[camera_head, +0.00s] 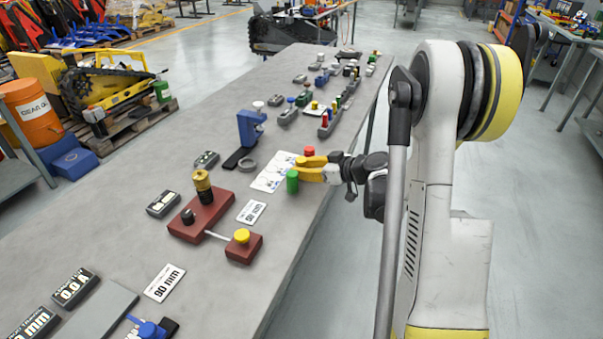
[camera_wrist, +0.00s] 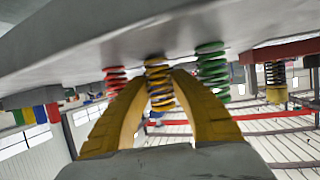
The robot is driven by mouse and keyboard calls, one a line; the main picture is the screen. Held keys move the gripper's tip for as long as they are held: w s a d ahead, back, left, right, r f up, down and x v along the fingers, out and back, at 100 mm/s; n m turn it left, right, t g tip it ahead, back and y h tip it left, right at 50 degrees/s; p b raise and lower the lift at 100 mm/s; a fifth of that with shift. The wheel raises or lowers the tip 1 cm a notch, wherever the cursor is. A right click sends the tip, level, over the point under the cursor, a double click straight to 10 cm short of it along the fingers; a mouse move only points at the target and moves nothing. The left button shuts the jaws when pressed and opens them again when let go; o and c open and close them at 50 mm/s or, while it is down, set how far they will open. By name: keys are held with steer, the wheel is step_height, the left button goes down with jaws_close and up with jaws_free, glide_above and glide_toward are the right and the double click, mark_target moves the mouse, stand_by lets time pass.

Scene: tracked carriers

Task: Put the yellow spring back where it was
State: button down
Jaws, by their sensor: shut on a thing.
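My gripper (camera_head: 308,166) has yellow fingers and is at the table's right edge in the head view. It is shut on the yellow spring (camera_wrist: 158,86), which shows between the fingers in the wrist view. The wrist picture is upside down, with the table (camera_wrist: 70,65) at the top. A red spring (camera_wrist: 116,80) and a green spring (camera_wrist: 212,68) stand on either side of the yellow one. The head view also shows the red spring (camera_head: 309,151) and green spring (camera_head: 292,182). I cannot tell whether the yellow spring touches the table.
A printed card (camera_head: 270,178) lies left of the springs. A blue clamp-like tool (camera_head: 251,128) and a grey ring (camera_head: 248,165) are behind it. A dark red block (camera_head: 212,213) with a gold knob stands nearer. Several small parts line the far table.

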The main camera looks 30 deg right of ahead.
steer(key=shift+f, duration=0.15)
steer(key=c, duration=1.5)
jaws_free()
